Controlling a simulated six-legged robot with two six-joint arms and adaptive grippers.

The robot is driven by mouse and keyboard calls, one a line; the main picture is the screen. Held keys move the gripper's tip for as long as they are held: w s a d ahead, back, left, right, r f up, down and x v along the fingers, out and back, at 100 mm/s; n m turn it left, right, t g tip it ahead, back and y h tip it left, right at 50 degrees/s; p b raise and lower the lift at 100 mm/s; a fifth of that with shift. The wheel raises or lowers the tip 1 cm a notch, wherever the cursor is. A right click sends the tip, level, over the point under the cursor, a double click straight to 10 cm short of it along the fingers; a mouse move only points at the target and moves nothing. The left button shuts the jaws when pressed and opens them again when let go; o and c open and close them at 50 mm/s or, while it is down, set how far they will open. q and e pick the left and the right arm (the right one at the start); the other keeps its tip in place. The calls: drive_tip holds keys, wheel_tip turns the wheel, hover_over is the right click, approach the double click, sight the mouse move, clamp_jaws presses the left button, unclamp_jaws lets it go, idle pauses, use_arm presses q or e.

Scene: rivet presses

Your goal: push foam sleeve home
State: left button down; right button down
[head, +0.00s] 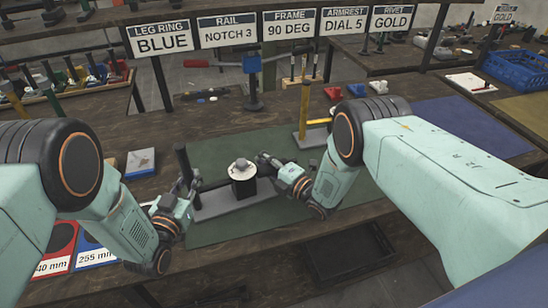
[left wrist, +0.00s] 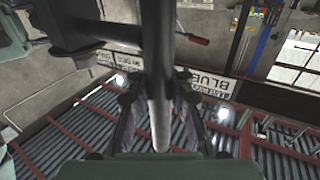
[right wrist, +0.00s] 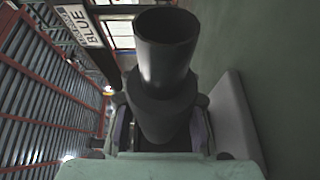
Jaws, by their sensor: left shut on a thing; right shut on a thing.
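My left gripper (head: 190,188) is shut on a dark post (head: 183,162) that rises at the left end of a grey base plate (head: 222,206). In the left wrist view the post (left wrist: 158,60) runs between the fingers. My right gripper (head: 268,163) is beside a black cylinder (head: 243,188) with a pale top. In the right wrist view that gripper is shut on a black foam sleeve (right wrist: 160,90), with an open hollow end (right wrist: 166,38) beyond its thicker part. How far the sleeve sits along any tube is hidden by the fingers.
A green mat (head: 225,233) lies under the base plate. A yellow upright tool (head: 304,108) stands behind the right gripper. Signs hang above.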

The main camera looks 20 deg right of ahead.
drive_tip(key=shift+a, duration=0.15)
drive_tip(key=c, duration=1.2)
unclamp_jaws()
drive_tip(key=shift+o, duration=0.2)
drive_tip(key=v, duration=1.2)
